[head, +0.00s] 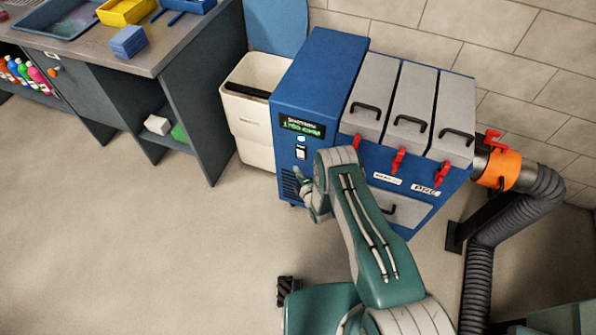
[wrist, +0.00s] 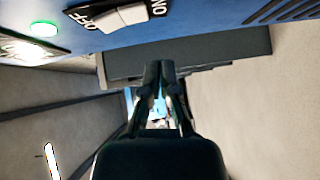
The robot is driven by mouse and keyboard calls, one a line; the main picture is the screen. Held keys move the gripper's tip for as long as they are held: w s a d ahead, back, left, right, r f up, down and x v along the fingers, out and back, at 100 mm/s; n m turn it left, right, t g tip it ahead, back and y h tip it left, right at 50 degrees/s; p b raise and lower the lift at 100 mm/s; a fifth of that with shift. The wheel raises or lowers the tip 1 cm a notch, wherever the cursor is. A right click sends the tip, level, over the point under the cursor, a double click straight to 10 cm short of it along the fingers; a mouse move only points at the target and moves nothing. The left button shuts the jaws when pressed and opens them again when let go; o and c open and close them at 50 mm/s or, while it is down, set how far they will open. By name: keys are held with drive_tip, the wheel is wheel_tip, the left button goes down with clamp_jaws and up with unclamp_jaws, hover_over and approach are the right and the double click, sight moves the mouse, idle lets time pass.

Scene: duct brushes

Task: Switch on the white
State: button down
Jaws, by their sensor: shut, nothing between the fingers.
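The white rocker switch (wrist: 120,16) sits on the blue front panel, at the top of the wrist view, between an OFF label on its left and an ON label on its right. It also shows in the head view (head: 300,153), below the green display. I cannot tell which way the rocker is tipped. A lit green indicator (wrist: 43,29) is left of the switch in the wrist view. My gripper (wrist: 159,68) is shut and empty. In the wrist view its fingertips are below the switch and apart from it.
The blue machine (head: 318,75) has grey drawers with black handles and red latches. An orange collar (head: 505,170) joins a black hose at its right. A cream bin (head: 250,140) stands close on its left. A workbench (head: 150,65) is farther left. Floor in front is clear.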

drive_tip(key=f+v, duration=0.1)
drive_tip(key=v, duration=0.9)
drive_tip(key=shift+f, duration=0.4)
drive_tip(key=shift+s+d, duration=0.1)
